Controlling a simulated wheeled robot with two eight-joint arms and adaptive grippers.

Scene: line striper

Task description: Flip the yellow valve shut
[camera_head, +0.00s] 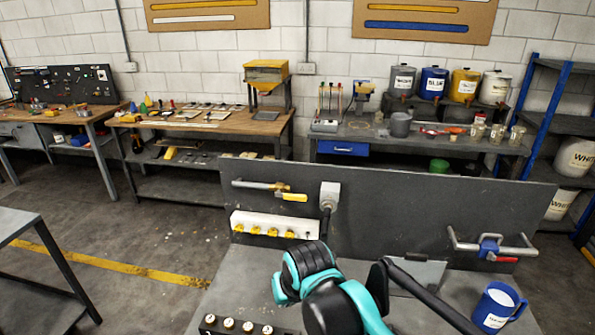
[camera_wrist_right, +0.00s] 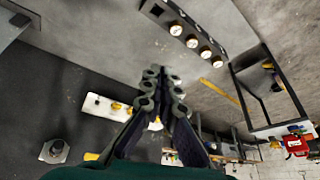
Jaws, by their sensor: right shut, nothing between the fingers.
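The handle lies roughly in line with the pipe, tilted slightly down to the right. In the right wrist view, a small yellow piece (camera_wrist_right: 92,156) at the lower edge may be this handle, mostly cut off by my gripper body. My right gripper (camera_wrist_right: 164,80) is shut and empty. My right arm's teal and black wrist shows below the panel in the head view, apart from the valve, and hides the fingertips there. My left gripper is out of view.
A pipe with a blue valve body and red handle (camera_head: 490,247) is at right. A blue mug (camera_head: 497,309) stands at the bench's lower right.

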